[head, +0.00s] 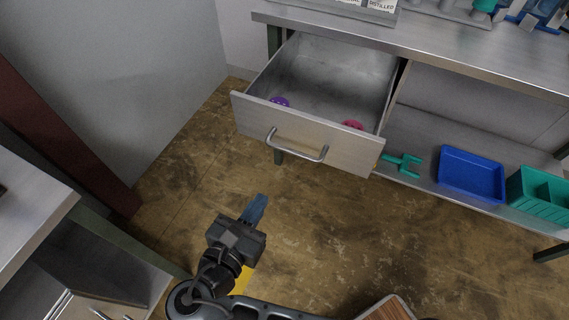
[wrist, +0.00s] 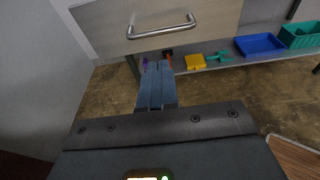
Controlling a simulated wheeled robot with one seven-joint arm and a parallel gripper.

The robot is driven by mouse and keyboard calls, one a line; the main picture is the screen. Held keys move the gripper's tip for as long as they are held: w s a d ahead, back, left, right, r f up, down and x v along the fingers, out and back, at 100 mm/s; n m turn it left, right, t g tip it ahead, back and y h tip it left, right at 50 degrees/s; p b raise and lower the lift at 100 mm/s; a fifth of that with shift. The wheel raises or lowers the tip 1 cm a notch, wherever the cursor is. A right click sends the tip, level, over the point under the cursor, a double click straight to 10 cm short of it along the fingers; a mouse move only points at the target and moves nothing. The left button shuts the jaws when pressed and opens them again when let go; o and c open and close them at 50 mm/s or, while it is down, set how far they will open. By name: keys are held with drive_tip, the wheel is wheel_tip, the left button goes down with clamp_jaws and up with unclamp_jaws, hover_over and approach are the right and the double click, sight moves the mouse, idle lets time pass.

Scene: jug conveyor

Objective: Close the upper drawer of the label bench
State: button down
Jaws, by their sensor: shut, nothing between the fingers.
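The upper drawer (head: 308,142) of the label bench (head: 440,38) stands pulled out. Its front has a curved metal bar handle (head: 297,150), and its grey inside is visible. A purple round thing (head: 280,101) and a pink round thing (head: 353,125) lie inside near the front. My gripper (head: 258,205) is in front of and below the drawer front, apart from it, with its blue fingers shut and empty. In the wrist view the fingers (wrist: 158,70) point towards the bench, below the handle (wrist: 161,27) and the drawer front (wrist: 200,16).
On the bench's lower shelf are a green forked thing (head: 403,165), a blue tray (head: 471,174) and a green divided bin (head: 543,194). The wrist view also shows a yellow thing (wrist: 195,62) there. A grey counter (head: 28,205) stands at left. Floor before the drawer is clear.

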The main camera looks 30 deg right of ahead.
drive_tip(key=p+x, duration=0.1)
drive_tip(key=x, duration=1.2)
drive_tip(key=shift+w+d, duration=0.3)
drive_tip(key=b, duration=0.6)
hover_over(330, 92)
drive_tip(key=a, duration=0.1)
drive_tip(key=shift+s+f, duration=0.15)
drive_tip(key=shift+s, duration=0.15)
drive_tip(key=shift+w+d, duration=0.3)
drive_tip(key=shift+d, duration=0.05)
drive_tip(key=shift+d+r, duration=0.1)
drive_tip(key=shift+r, duration=0.1)
